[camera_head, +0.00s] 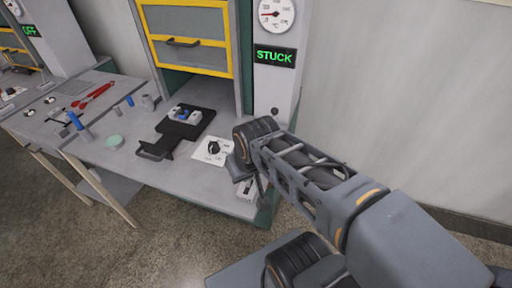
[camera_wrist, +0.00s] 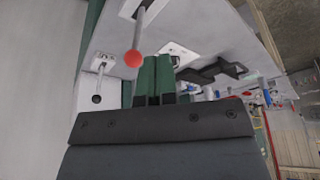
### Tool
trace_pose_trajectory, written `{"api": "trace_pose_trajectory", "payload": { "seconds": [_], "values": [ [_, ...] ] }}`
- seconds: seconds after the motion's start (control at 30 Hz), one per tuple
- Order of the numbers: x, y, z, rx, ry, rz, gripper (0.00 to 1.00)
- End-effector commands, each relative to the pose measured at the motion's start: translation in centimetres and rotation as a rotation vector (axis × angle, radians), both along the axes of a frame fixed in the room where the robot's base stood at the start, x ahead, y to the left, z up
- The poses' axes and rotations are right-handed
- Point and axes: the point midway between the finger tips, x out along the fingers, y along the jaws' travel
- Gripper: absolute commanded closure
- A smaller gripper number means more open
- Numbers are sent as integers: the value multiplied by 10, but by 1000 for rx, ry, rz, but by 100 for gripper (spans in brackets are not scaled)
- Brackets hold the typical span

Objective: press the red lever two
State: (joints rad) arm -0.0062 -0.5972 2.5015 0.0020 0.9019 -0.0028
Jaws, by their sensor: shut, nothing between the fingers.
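In the wrist view a lever with a red ball (camera_wrist: 133,58) on a thin grey stem comes from a slotted plate on the pale bench surface. My gripper (camera_wrist: 160,62) shows there as two dark green fingers, closed together and empty. The red ball appears just left of the fingertips; I cannot tell if they touch. In the head view my arm reaches to the bench's right front corner, and its wrist hides most of that spot. A small plate (camera_head: 247,188) shows below it, but the red ball does not.
A gauge column with a green "STUCK" display (camera_head: 275,56) stands behind my arm. A black-ball lever (camera_wrist: 96,98) is left in the wrist view.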

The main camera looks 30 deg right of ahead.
Motion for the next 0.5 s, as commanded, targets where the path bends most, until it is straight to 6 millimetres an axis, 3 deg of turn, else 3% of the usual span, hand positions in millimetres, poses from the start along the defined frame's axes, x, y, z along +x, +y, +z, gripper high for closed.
{"api": "trace_pose_trajectory", "payload": {
  "seconds": [0.27, 0.5],
  "values": [
    [15, -15, 5, 14, 86, 53, 100],
    [61, -73, 14, 190, 241, 310, 100]
  ]
}}
